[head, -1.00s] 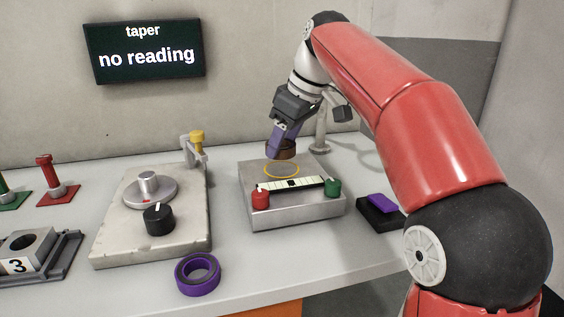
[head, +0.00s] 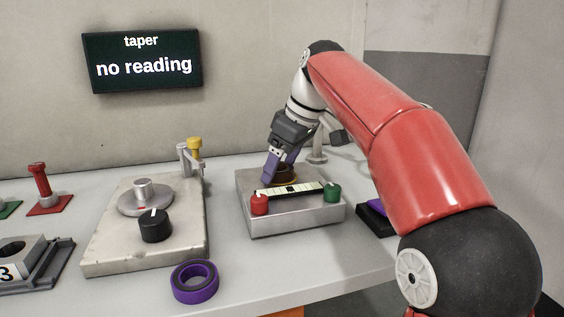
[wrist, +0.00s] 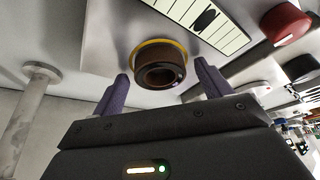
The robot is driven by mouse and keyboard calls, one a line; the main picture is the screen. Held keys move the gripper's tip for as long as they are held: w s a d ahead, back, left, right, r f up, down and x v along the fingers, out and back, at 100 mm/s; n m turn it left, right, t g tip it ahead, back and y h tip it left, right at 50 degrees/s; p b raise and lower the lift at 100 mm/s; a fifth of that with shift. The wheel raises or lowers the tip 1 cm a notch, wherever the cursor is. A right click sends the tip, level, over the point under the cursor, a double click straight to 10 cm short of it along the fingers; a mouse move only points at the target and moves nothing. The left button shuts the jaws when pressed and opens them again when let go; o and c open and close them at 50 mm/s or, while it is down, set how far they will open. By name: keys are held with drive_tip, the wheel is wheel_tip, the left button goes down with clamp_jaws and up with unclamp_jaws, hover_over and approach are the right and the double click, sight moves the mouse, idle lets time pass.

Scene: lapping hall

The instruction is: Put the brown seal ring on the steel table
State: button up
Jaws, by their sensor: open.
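The brown seal ring (head: 287,174) sits on the steel table (head: 296,222), a low grey metal block with a strip scale on top. In the wrist view the ring (wrist: 159,68) stands upright within the yellow circle (wrist: 183,45) marked on the steel table (wrist: 115,30). My gripper (head: 277,172) is low over the block at the ring. In the wrist view my gripper (wrist: 162,82) is open, with one purple finger on each side of the ring and gaps between. In the head view a finger partly hides the ring.
A red knob (head: 260,204) and a green knob (head: 332,192) stand at the block's front. A stone plate (head: 110,245) with a black knob is to the left. A purple ring (head: 195,282) lies in front. A grey post (head: 317,148) stands behind.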

drive_tip(key=shift+r, duration=0.1)
drive_tip(key=shift+r, duration=0.25)
drive_tip(key=p+v, duration=0.4)
drive_tip(key=v, duration=0.7)
drive_tip(key=shift+d+r, duration=0.2)
drive_tip(key=shift+r, duration=0.05)
drive_tip(key=shift+s, duration=0.15)
